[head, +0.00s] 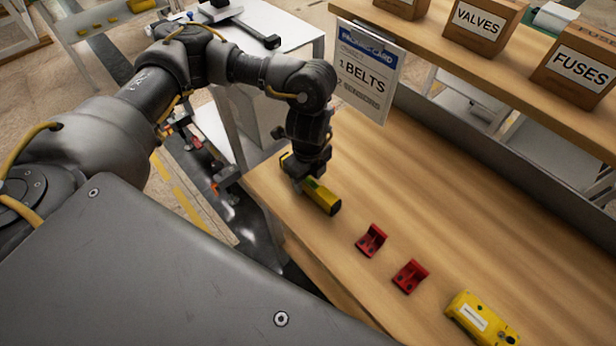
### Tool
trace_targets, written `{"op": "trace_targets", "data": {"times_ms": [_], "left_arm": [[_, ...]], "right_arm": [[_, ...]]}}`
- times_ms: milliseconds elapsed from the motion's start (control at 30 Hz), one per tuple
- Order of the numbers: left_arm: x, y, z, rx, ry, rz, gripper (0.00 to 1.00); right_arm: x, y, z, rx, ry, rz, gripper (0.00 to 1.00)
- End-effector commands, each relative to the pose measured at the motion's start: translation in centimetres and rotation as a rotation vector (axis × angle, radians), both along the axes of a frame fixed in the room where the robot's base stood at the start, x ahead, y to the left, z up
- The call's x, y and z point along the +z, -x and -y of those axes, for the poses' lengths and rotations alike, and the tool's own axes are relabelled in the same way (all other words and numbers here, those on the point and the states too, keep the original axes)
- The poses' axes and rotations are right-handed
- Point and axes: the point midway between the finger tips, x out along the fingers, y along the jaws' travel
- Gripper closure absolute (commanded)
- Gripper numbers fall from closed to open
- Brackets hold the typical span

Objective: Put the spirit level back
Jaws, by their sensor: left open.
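The spirit level (322,197), a short yellow bar with a green patch and a dark end, lies at the left end of the wooden bench, tilted across the picture. My left gripper (303,176) points down at its far end and is open; its fingers hide that end, and I cannot tell whether they touch it. Two red brackets, one nearer the level (371,240) and one further right (410,276), stand apart on the bench with nothing in them. My right gripper is out of view.
A yellow device with a white label (470,317) lies at the lower right of the bench (440,210). A shelf above holds boxes marked VALVES (478,24) and FUSES (577,68). The bench middle is clear.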

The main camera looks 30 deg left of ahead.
Motion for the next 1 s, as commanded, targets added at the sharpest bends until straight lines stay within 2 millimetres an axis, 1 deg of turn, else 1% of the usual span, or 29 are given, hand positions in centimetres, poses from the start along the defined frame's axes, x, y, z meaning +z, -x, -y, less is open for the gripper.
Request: {"op": "trace_targets", "data": {"times_ms": [167,400,500,600,700,800,1000], "left_arm": [[2.4,-0.2,0.0,-0.003,0.001,0.007,0.5],[7.5,-0.2,0.0,-0.002,0.0,0.006,0.5],[9.3,-0.1,0.0,-0.002,0.0,0.005,0.5],[10.7,-0.1,0.0,-0.001,0.0,0.003,0.5],[11.6,-0.1,0.0,0.0,0.0,0.001,0.5],[12.1,0.0,0.0,0.0,0.0,0.001,0.5],[12.2,0.0,0.0,0.0,0.0,-0.001,0.5]], "right_arm": [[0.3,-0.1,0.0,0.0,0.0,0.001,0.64],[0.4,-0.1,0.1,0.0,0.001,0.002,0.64],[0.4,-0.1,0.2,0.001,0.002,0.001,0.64],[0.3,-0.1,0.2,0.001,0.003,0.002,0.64],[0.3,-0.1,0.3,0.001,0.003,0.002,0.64],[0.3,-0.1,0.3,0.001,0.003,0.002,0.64],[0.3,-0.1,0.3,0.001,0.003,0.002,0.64]]}}
